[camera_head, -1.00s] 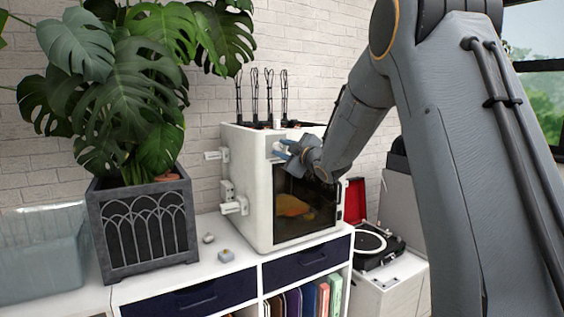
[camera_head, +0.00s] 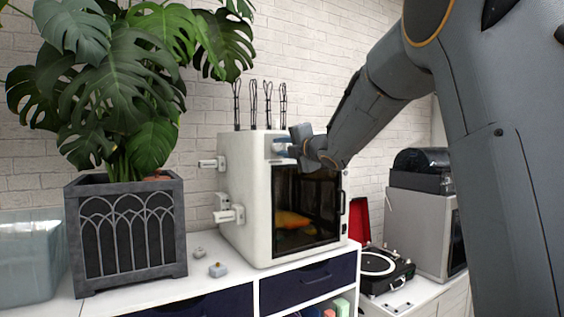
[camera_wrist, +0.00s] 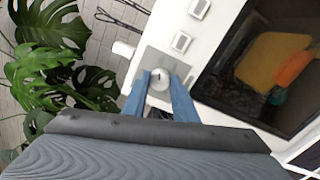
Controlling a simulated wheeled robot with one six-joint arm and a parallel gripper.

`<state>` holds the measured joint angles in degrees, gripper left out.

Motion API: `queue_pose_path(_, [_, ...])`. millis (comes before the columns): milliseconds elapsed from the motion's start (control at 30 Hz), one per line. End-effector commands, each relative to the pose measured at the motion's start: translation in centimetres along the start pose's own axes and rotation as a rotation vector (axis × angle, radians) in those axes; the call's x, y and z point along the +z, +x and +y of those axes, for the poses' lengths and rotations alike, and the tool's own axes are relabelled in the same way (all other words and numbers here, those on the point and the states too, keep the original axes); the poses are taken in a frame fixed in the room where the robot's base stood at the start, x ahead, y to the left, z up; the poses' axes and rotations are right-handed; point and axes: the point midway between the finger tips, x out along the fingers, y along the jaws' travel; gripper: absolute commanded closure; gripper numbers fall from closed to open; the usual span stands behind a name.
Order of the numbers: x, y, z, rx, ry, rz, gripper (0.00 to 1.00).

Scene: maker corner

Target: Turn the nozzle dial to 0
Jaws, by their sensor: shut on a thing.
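The nozzle dial (camera_wrist: 160,77) is a small round light-grey knob with a dark mark on a grey plate on the printer's front, in the wrist view. My gripper (camera_wrist: 160,84) has its two blue fingers on either side of the dial, shut on it. In the head view my gripper (camera_head: 292,147) is at the upper front of the white 3D printer (camera_head: 244,205), and it hides the dial there. I cannot read any numbers around the dial.
The printer's dark glass door (camera_head: 305,220) is shut below my gripper. Two small white square parts (camera_wrist: 181,41) sit beside the dial. A potted plant (camera_head: 125,230) stands left of the printer, and a record player (camera_head: 385,268) stands lower right.

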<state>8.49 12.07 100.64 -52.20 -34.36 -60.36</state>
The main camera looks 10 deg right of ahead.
Motion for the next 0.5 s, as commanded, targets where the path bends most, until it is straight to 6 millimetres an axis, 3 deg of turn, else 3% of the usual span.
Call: queue_pose_path(500, [-0.14, 0.11, -0.34, 0.001, -0.493, 0.0, 0.97])
